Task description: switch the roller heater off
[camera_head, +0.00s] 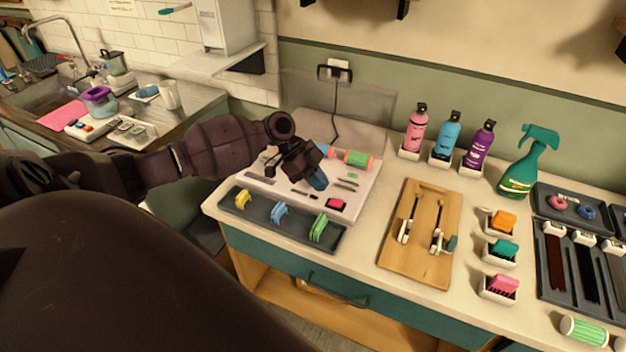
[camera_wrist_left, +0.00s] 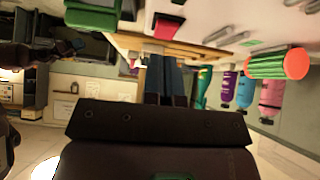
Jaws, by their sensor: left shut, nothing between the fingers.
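The roller heater looks to be the white panel (camera_head: 262,184) on the counter, with a cord running up to a wall socket. A red switch (camera_head: 337,203) sits near its front right corner; whether it is on or off cannot be told. The red switch also shows at the top of the wrist view (camera_wrist_left: 168,26). A green roller with orange ends (camera_head: 357,158) lies at the panel's back and also shows in the wrist view (camera_wrist_left: 278,64). My left gripper (camera_head: 318,181) is shut and empty above the panel, behind and left of the switch. My right gripper is not in view.
A dark tray (camera_head: 258,218) with yellow, blue and green clips lies in front of the panel. A wooden board (camera_head: 405,256) with two levers stands to the right. Bottles (camera_head: 416,132) and a green spray bottle (camera_head: 522,170) stand behind. A strip of counter is clear between panel and board.

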